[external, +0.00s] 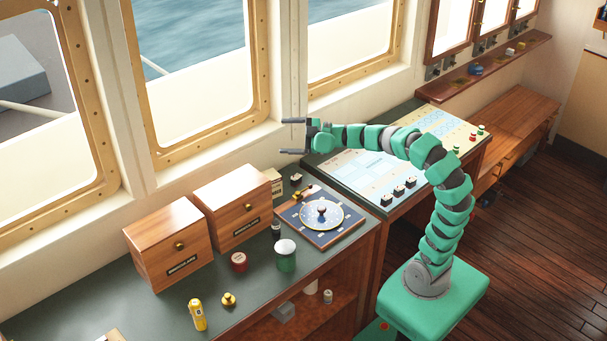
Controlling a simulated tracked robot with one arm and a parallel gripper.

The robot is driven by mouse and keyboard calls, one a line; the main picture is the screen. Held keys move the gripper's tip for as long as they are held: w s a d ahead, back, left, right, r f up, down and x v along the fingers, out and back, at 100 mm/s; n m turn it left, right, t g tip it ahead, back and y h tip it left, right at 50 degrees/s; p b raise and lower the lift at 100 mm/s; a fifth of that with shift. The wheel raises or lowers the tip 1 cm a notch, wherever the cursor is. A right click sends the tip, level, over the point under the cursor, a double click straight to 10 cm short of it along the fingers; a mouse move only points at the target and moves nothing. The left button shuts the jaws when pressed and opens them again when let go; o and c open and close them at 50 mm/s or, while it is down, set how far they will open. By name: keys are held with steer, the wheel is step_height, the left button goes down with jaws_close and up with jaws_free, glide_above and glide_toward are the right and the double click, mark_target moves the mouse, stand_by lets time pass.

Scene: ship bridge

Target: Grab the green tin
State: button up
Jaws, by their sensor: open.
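A green tin (286,261) with a pale lid stands upright on the dark counter (246,283), near its front edge. It is right of a small red tin (239,262) and in front of the round dial board. My gripper (290,136) is open and empty, with its two fingers pointing left. It is held up near the window wall, above and behind the counter, well apart from the green tin. Nothing hides the tin.
Two wooden boxes (168,243) (233,207) stand behind the tins. The dial board (318,236) and a small dark bottle (276,230) are close to the green tin. A yellow torch (198,314) and a brass object (229,299) lie front left. A chart desk (362,201) stands to the right.

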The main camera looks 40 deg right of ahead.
steer(key=s+a+f+n+g+y+b, duration=0.1)
steer(key=s+a+f+g, duration=0.15)
steer(key=f, duration=0.45)
steer(key=s+a+f+n+g+y+b, duration=0.1)
steer(key=s+a+f+g, duration=0.1)
steer(key=s+f+g, duration=0.3)
steer(key=g+b, duration=0.2)
steer(key=g, duration=0.3)
glide_toward(292, 242)
steer(key=a, duration=0.1)
steer(key=shift+n+y, duration=0.3)
steer(key=shift+y, duration=0.1)
steer(key=shift+f+b+x, duration=0.25)
steer(key=shift+b+x, duration=0.35)
steer(key=shift+x, duration=1.65)
steer(key=shift+f+b+x, duration=0.2)
steer(key=shift+b+x, duration=0.35)
steer(key=shift+x, duration=1.7)
steer(key=b+x, duration=0.1)
steer(key=x, duration=0.1)
steer(key=b+x, duration=0.1)
steer(key=x, duration=0.1)
steer(key=shift+s+d+f, duration=0.1)
steer(key=shift+d+f, duration=0.05)
steer(key=shift+f, duration=0.1)
steer(key=shift+a+f+b, duration=0.1)
steer(key=shift+a+b, duration=0.25)
steer(key=shift+a, duration=0.2)
steer(key=c, duration=1.2)
